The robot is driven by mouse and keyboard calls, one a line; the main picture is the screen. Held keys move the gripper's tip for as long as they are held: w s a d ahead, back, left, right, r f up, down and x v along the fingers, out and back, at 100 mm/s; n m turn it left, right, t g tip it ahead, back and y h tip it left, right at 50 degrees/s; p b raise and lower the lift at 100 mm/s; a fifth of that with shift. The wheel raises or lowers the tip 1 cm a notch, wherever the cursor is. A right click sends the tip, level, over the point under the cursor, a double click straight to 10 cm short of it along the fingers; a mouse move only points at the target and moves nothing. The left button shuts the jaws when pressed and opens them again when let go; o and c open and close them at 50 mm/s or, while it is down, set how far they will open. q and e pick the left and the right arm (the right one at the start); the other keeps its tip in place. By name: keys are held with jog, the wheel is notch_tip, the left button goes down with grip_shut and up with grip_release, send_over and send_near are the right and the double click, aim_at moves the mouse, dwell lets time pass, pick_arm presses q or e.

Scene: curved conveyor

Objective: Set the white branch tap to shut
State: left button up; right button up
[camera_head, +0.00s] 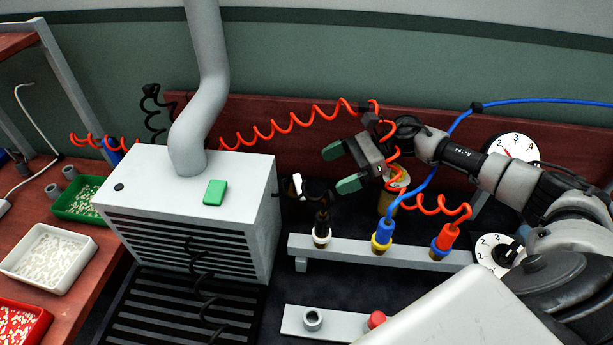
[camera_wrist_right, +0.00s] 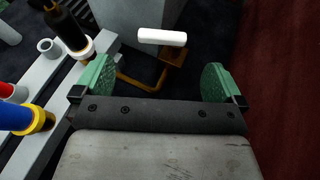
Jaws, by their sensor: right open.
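The white branch tap's handle (camera_wrist_right: 162,37) is a short white bar lying crosswise in the right wrist view. It sits by a thin brass pipe (camera_wrist_right: 143,86) that bends below it. In the head view the handle (camera_head: 297,185) is a small white patch beside the grey vented box. My right gripper (camera_head: 341,167) has green fingertips and is open and empty. In the right wrist view the fingertips (camera_wrist_right: 158,82) are spread wide, and the handle lies beyond the gap between them, touching neither. My left gripper is not in view.
A grey rail (camera_head: 350,250) holds black, yellow-blue and red-blue hose plugs close by. Orange coiled hose (camera_head: 280,130) and blue hose (camera_head: 540,100) pass around my right arm. The vented box (camera_head: 190,210) stands left of the tap. White numbered dials (camera_head: 497,250) are at right.

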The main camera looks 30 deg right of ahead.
aim_at(302, 184)
jog(key=p+x, duration=0.1)
jog(key=x, duration=0.2)
jog(key=shift+w+a, duration=0.3)
jog(key=shift+a, duration=0.05)
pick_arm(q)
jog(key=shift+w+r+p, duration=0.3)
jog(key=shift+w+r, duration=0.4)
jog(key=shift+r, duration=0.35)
pick_arm(e)
jog(key=x, duration=0.4)
jog(key=shift+d+f, duration=0.1)
jog(key=shift+f, duration=0.1)
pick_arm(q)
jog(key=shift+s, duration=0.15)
